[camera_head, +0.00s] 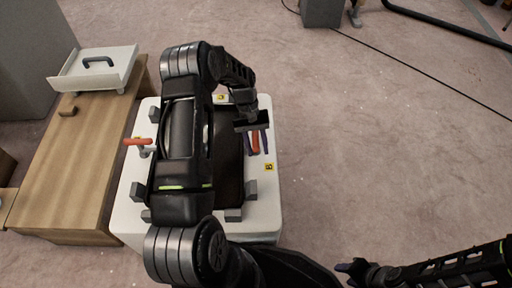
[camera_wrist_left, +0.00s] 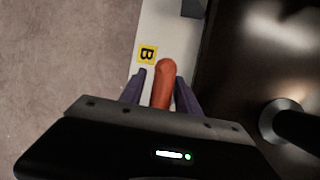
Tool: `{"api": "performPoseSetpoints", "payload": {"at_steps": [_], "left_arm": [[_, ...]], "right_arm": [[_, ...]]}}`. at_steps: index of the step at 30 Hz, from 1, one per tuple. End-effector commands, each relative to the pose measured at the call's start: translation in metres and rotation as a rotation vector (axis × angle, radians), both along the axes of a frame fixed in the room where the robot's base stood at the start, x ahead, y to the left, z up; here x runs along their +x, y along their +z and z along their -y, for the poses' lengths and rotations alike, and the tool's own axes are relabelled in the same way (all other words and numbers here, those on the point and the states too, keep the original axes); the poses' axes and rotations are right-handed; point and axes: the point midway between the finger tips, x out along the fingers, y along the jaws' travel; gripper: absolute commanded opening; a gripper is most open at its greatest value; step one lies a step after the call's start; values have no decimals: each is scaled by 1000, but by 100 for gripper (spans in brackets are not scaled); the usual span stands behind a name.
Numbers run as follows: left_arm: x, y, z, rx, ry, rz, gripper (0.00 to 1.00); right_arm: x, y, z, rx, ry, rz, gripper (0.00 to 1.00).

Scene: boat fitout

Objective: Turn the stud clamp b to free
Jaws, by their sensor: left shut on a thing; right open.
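The stud clamp b has an orange-red handle (camera_wrist_left: 163,85), beside the yellow label B (camera_wrist_left: 147,54) on the white stand's edge. My left gripper (camera_wrist_left: 160,92) has its purple fingers on both sides of this handle and is shut on it. In the head view the handle (camera_head: 255,143) shows between the fingers of my left gripper (camera_head: 257,144), at the right side of the stand. The clamp's base is hidden. My right gripper (camera_head: 358,268) is at the lower right, away from the stand; its fingers are small and dark, and it is open.
The white stand (camera_head: 268,215) carries a dark panel (camera_head: 229,165) with grey blocks around it. Another orange-handled clamp (camera_head: 137,142) is at the stand's left side. A wooden cabinet (camera_head: 75,165) with a white tray (camera_head: 73,83) stands left.

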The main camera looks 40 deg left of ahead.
Motion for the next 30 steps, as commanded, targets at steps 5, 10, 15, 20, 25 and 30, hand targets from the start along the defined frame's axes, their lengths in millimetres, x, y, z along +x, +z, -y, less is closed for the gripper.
{"api": "performPoseSetpoints", "payload": {"at_steps": [5,10,15,20,25,30], "left_arm": [[4,2,0,3,0,10,45],[2,1,-1,3,0,4,45],[0,0,-1,3,1,0,45],[1,6,-4,4,0,0,45],[6,27,-12,5,1,3,45],[12,54,-22,4,0,3,45]], "right_arm": [[0,0,0,0,0,0,42],[0,0,0,0,0,0,42],[0,0,0,0,0,0,42],[0,3,0,0,0,-1,42],[-2,10,-1,3,4,-4,42],[-4,17,-3,5,8,-7,42]]}}
